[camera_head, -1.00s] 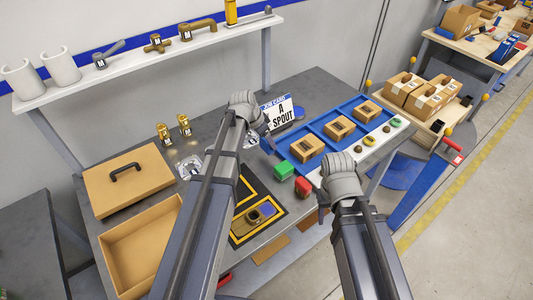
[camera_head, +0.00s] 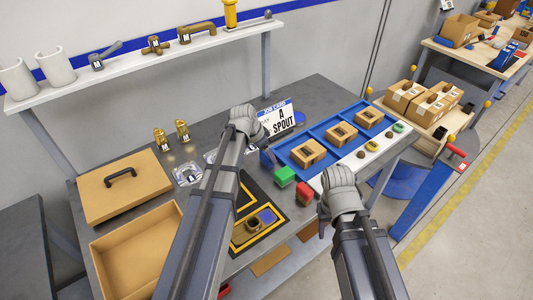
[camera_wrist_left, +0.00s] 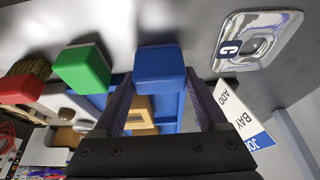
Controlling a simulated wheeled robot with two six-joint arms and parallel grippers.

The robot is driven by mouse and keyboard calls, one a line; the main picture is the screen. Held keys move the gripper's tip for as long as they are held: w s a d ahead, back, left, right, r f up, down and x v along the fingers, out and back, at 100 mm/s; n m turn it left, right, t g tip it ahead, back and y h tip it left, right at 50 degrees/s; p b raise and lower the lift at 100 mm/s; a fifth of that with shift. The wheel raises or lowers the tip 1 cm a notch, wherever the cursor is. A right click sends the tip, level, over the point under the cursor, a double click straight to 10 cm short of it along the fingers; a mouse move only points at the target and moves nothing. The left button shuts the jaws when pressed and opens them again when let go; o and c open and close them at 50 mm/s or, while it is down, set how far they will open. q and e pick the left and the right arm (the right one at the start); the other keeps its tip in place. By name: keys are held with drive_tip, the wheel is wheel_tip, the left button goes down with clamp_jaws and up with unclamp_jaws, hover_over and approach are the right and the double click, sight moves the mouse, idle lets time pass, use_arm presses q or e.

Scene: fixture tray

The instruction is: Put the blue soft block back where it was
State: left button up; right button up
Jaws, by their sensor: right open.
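The blue soft block (camera_head: 266,159) is at the left end of a row with a green block (camera_head: 284,176) and a red block (camera_head: 304,193). In the left wrist view the blue block (camera_wrist_left: 160,68) sits between my left gripper's fingertips (camera_wrist_left: 160,85), which appear to touch both its sides. The green block (camera_wrist_left: 82,68) is beside it, a small gap apart. I cannot tell whether the blue block touches the table. In the head view my left gripper's fingers are mostly hidden by its wrist. My right gripper (camera_head: 325,222) is open and empty at the table's front edge.
A blue tray (camera_head: 322,129) with several cardboard boxes lies behind the blocks. A job card (camera_head: 279,117) stands close behind the left gripper.

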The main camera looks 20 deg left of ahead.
use_arm(q)
drive_tip(key=o, duration=0.4)
drive_tip(key=shift+c, duration=0.2)
drive_tip(key=shift+p+v, duration=0.8)
drive_tip(key=p+v, duration=1)
drive_tip(key=v, duration=0.1)
drive_tip(key=s+d+f+n+g+y, duration=0.1)
drive_tip(key=s+d+n+g+y, duration=0.2)
drive_tip(key=s+d, duration=1.3)
drive_tip(key=s+g+y, duration=0.1)
drive_tip(key=s, duration=0.3)
drive_tip(key=shift+d+f+n, duration=0.2)
drive_tip(key=shift+f+n, duration=0.2)
